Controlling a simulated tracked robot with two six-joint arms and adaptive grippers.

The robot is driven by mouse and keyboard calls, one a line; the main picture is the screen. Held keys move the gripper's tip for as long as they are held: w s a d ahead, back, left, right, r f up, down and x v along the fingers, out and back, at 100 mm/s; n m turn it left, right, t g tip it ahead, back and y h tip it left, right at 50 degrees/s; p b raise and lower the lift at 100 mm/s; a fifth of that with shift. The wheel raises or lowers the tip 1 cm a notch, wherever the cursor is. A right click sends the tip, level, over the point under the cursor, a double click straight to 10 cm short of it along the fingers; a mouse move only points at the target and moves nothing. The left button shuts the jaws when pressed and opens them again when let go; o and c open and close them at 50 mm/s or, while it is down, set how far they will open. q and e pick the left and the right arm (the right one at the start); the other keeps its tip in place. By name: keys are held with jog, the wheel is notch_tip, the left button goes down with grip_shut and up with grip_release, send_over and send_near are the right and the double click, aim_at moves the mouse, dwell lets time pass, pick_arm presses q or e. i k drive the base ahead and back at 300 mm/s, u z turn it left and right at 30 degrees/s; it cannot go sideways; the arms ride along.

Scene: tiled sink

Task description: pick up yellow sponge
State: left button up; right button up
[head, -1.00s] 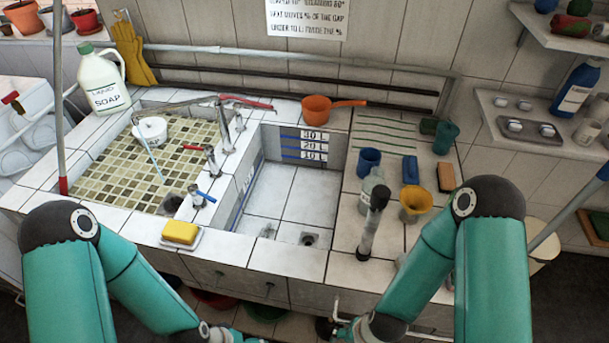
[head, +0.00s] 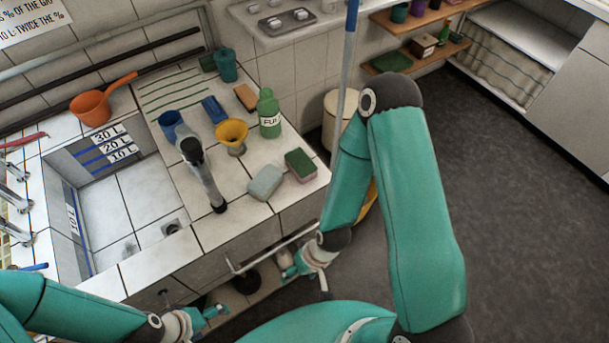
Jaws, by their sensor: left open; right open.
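The yellow sponge is not in the head view now; its earlier spot at the front edge of the left basin lies outside the picture. My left gripper (head: 215,315) is at the bottom, low in front of the sink cabinet, open and empty. My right gripper (head: 303,276) is open and empty, below the counter's front right corner near a bent metal rail. Neither gripper touches anything on the counter.
Open floor is right.

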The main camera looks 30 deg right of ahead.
aim_at(261, 188)
jog(key=z, duration=0.5)
jog(key=i, duration=0.2)
jog(key=u, duration=2)
jog(key=k, duration=1.25)
jog(key=z, duration=0.6)
jog(key=i, duration=0.7)
jog(key=u, duration=0.25)
